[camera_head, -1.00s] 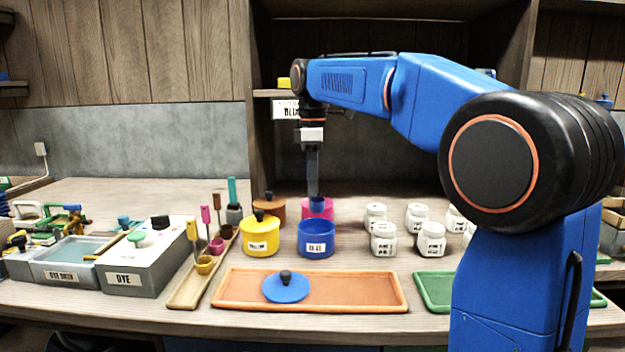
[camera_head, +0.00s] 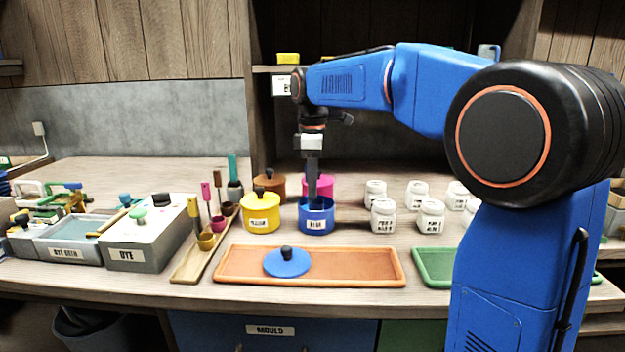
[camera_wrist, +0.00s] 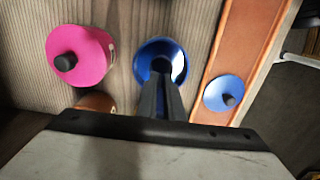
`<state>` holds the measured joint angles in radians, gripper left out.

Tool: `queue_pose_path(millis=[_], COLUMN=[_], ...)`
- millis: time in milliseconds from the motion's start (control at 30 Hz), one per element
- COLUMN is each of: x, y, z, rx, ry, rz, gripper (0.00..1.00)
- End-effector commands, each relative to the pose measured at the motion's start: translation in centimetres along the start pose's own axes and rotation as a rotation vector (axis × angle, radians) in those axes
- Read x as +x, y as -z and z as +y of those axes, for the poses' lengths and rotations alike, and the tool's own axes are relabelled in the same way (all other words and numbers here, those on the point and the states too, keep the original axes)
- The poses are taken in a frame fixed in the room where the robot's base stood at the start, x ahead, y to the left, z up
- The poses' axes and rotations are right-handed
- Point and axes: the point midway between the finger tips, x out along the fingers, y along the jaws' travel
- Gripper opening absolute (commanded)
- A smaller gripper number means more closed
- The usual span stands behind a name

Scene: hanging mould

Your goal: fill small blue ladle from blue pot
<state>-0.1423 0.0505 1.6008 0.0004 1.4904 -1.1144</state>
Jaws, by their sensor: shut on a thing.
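The blue pot (camera_head: 317,222) stands open on the table, behind the orange tray. My gripper (camera_head: 312,196) points straight down with its fingertips at the pot's mouth. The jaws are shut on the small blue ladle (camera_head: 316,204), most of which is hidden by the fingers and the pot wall. In the wrist view the fingers (camera_wrist: 161,97) reach over the open blue pot (camera_wrist: 150,48), with the ladle's dark bowl inside its rim. I cannot see how full the ladle is. The blue lid (camera_head: 287,263) with a black knob lies on the orange tray (camera_head: 360,268).
A yellow pot (camera_head: 261,212) stands close on the left, and a pink pot (camera_head: 318,183) close behind. A wooden rack (camera_head: 195,262) holds yellow, pink and brown ladles. Several white jars (camera_head: 384,215) stand to the right, above a green tray (camera_head: 432,268).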

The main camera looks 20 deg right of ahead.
Motion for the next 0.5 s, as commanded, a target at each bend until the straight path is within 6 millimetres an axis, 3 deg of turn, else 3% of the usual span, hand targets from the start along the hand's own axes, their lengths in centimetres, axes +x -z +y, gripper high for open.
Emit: queue_pose_path(millis=[500], x=[3.2], y=[0.0], z=[0.0], rx=[0.000], ry=[0.000], rz=[0.000], gripper=[0.00])
